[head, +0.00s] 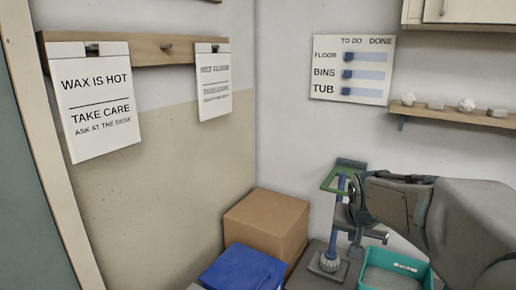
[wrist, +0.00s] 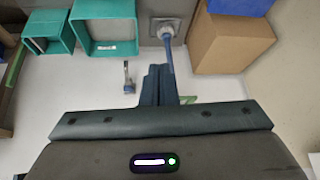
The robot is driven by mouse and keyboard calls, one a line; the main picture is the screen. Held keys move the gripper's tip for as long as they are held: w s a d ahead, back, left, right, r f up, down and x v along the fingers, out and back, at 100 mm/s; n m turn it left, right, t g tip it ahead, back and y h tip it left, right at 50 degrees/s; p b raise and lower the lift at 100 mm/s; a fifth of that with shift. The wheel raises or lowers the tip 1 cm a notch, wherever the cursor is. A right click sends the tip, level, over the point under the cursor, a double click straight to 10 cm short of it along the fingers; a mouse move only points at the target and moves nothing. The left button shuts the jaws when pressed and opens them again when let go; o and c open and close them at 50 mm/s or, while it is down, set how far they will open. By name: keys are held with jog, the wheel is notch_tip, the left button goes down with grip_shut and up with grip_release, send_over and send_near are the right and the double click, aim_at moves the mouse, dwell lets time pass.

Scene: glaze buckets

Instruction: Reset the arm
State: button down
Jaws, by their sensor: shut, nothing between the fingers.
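My gripper (wrist: 160,72) points down in the wrist view, its dark fingers together and nothing between them. A green piece (head: 343,177) is near the handle's top.
A cardboard box (head: 266,222) and a blue container (head: 243,268) stand left of the brush. A teal bin (head: 398,262) is at the right, below my arm. Signs hang from a wooden rail (head: 140,50); a to-do board (head: 353,70) and a shelf (head: 455,113) are on the walls.

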jog(key=s+a+r+n+g+p, duration=0.1)
jog(key=s+a+r+p, duration=0.1)
jog(key=s, duration=0.4)
jog(key=s+a+r+n+g+y+p, duration=0.1)
jog(key=s+a+r+p, duration=0.2)
jog(key=s+p, duration=0.3)
jog(key=s+a+r+n+g+p, duration=0.1)
jog(key=s+a+r+n+p, duration=0.1)
jog(key=s+p, duration=0.3)
jog(key=s+a+r, duration=0.1)
jog(key=s, duration=0.2)
jog(key=shift+r+y, duration=0.3)
jog(key=shift+r, duration=0.1)
